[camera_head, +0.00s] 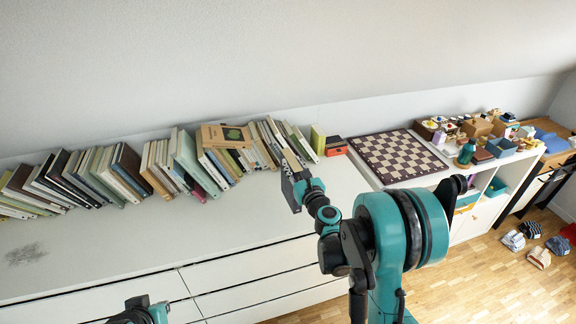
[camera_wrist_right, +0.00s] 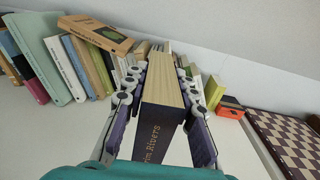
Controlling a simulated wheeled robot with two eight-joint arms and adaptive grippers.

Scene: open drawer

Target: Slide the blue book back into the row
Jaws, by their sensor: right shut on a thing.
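My right gripper (camera_wrist_right: 165,78) is shut on a dark blue book (camera_wrist_right: 154,132) with gold lettering on its spine. One finger lies along each side of it. In the wrist view its pale page edges face up and its spine points back toward my wrist. Its far end is close to the row's right part; I cannot tell how deep it sits between the neighbours. The left gripper's fingers are not seen.
The row of leaning books (camera_head: 75,178) runs along the wall on the white cabinet (camera_head: 130,235). A tan book (camera_head: 226,136) lies flat on top of the row. Right of it are a green book (camera_head: 318,138), an orange-black box (camera_head: 335,146) and a chessboard (camera_head: 398,155). The front cabinet top is mostly clear.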

